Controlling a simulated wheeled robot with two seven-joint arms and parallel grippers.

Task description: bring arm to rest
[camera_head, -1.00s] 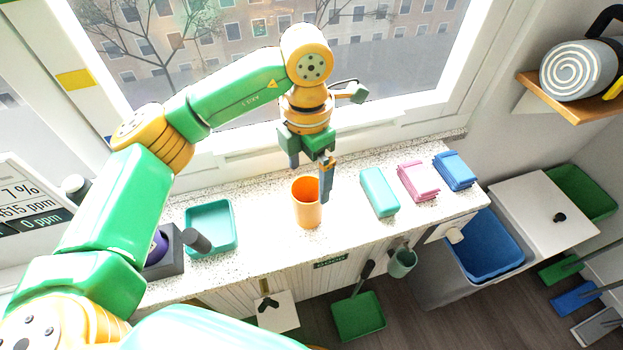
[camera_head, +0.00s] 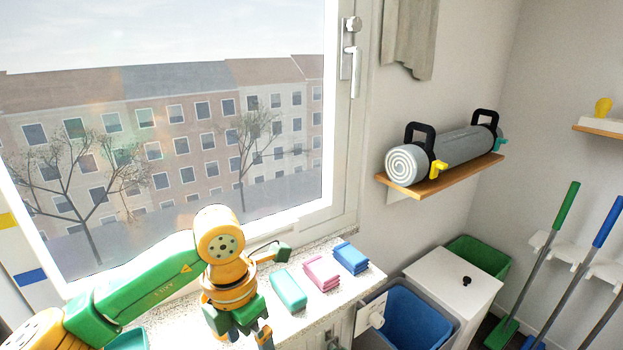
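My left arm (camera_head: 140,300) is green and yellow and comes in from the lower left, in front of the window. My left gripper (camera_head: 250,337) is over the speckled counter (camera_head: 180,318) at the bottom edge of the view. Its two fingers stand apart with nothing seen between them, and their tips are near or past the frame edge. My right gripper is out of view.
Folded cloths in teal (camera_head: 289,290), pink (camera_head: 321,272) and blue (camera_head: 350,258) lie on the counter right of the gripper. A teal tray (camera_head: 128,340) shows partly below the arm. A blue bin (camera_head: 415,318) and a wall shelf (camera_head: 440,180) with a grey roll are at right.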

